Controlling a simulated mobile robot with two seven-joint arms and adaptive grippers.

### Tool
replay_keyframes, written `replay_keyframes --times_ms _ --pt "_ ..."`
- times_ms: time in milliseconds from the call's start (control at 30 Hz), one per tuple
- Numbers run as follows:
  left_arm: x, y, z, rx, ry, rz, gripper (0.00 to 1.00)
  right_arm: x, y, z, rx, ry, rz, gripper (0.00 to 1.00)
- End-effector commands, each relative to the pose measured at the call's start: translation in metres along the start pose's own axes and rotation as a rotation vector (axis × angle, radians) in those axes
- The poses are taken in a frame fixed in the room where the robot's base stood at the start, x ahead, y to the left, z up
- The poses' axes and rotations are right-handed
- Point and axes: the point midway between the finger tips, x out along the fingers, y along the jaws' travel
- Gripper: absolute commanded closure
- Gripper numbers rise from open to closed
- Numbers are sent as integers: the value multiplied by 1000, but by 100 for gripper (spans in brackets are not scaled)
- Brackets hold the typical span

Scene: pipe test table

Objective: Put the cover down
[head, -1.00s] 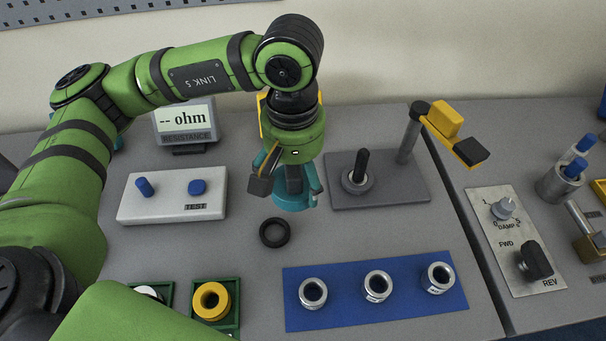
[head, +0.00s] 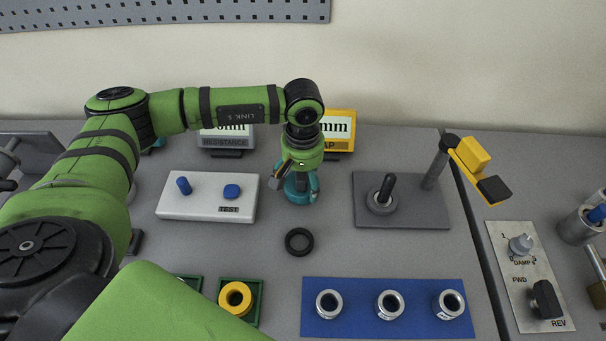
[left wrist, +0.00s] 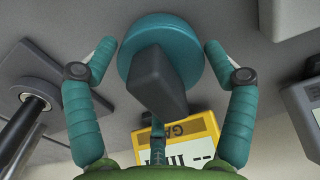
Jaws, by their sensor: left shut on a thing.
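The cover (head: 299,196), a teal round piece, is under my left gripper (head: 298,184) at the middle of the table in the head view. In the left wrist view the cover (left wrist: 180,40) shows as a teal disc between the fingers of my left gripper (left wrist: 160,65). The gripper is shut on it. A dark block in front hides the cover's middle. I cannot tell whether its underside touches the table. My right gripper is in neither view.
A black ring (head: 299,242) lies just in front of the cover. A white switch box (head: 208,197) is to the left, a grey plate with a post (head: 402,215) to the right. A yellow GAP display (head: 342,124) stands behind. A blue mat (head: 355,326) with metal rings is in front.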

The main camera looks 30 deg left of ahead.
Motion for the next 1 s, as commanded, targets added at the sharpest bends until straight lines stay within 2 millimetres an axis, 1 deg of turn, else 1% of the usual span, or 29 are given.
replay_keyframes --times_ms 33,100,267,433,467,500,833,967,1000 --pt "2 0 0 0 0 0 55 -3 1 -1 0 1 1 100" --pt "5 0 0 -1 1 1 55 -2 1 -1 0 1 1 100" --pt "5 0 0 0 2 2 55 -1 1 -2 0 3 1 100" --pt "9 0 0 0 1 2 55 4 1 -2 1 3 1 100" --pt "8 0 0 0 1 2 8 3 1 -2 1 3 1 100" --pt "7 0 0 0 1 1 0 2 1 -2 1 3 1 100" --pt "7 0 0 0 1 1 0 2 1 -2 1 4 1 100" --pt "1 0 0 0 1 1 0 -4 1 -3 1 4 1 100" --pt "0 1 -1 0 3 3 0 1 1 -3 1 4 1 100"
